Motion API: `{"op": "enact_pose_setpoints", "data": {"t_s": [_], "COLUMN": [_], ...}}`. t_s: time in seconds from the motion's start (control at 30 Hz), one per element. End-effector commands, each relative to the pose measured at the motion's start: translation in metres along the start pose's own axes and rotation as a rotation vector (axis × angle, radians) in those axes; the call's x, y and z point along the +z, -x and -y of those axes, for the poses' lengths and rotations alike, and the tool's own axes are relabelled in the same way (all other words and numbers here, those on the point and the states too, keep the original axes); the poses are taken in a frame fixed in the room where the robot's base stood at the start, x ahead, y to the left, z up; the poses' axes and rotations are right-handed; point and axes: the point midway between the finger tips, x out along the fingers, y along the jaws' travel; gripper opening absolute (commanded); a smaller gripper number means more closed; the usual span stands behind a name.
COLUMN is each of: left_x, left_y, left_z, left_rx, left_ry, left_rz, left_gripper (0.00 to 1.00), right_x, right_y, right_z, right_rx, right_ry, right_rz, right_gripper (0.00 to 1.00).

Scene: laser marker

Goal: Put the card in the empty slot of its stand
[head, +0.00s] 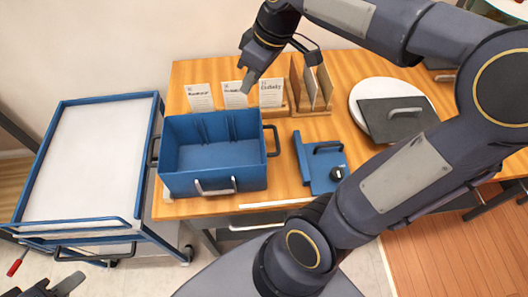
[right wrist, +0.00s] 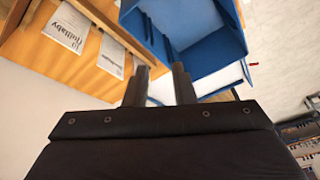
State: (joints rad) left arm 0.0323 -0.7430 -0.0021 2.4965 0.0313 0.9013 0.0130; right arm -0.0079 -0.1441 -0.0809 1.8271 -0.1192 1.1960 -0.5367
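Three white printed cards stand in a row at the back of the table: a left card (head: 200,98), a middle card (head: 233,96) and a right card (head: 271,94). The right one also shows in the right wrist view (right wrist: 70,26). A wooden stand (head: 312,108) with upright dividers is beside the right card; I cannot tell which slot is empty. My right gripper (head: 247,82) is above the row, in front of the middle and right cards. Its fingers (right wrist: 160,88) are apart with no card seen between them. My left gripper (head: 68,284) is low at the bottom left, partly cut off.
A blue open box (head: 215,185) with side handles stands in front of the cards. A grey lid (head: 395,122) rests on a white disc (head: 362,88). A white-topped blue trolley (head: 85,150) stands left.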

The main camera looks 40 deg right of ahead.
Motion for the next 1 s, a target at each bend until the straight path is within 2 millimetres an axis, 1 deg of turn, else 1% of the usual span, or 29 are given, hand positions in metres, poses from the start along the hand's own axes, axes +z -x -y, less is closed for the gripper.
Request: {"op": "enact_pose_setpoints", "data": {"t_s": [0.03, 0.1, 0.2, 0.3, 0.4, 0.53, 1.0], "left_x": [0.0, 0.0, 0.0, 0.0, 0.0, 0.0, 0.0], "left_y": [0.0, 0.0, 0.0, 0.0, 0.0, 0.0, 0.0], "left_z": [0.0, 0.0, 0.0, 0.0, 0.0, 0.0, 0.0], "left_rx": [0.0, 0.0, 0.0, 0.0, 0.0, 0.0, 0.0], "left_ry": [0.0, 0.0, 0.0, 0.0, 0.0, 0.0, 0.0], "left_rz": [0.0, 0.0, 0.0, 0.0, 0.0, 0.0, 0.0], "left_gripper": [0.32, 0.32, 0.32, 0.32, 0.32, 0.32, 0.32], "right_x": [0.021, 0.045, 0.073, 0.094, 0.107, 0.112, 0.112], "right_y": [0.001, -0.004, -0.017, -0.031, -0.042, -0.048, -0.048], "right_z": [0.021, 0.047, 0.079, 0.102, 0.116, 0.121, 0.121], "right_rx": [-0.006, -0.019, -0.038, -0.056, -0.068, -0.074, -0.075], "right_ry": [-0.08, -0.201, -0.351, -0.468, -0.543, -0.581, -0.581], "right_rz": [-0.048, -0.106, -0.174, -0.221, -0.247, -0.259, -0.257], "right_gripper": [0.23, 0.23, 0.23, 0.23, 0.23, 0.23, 0.23]}}
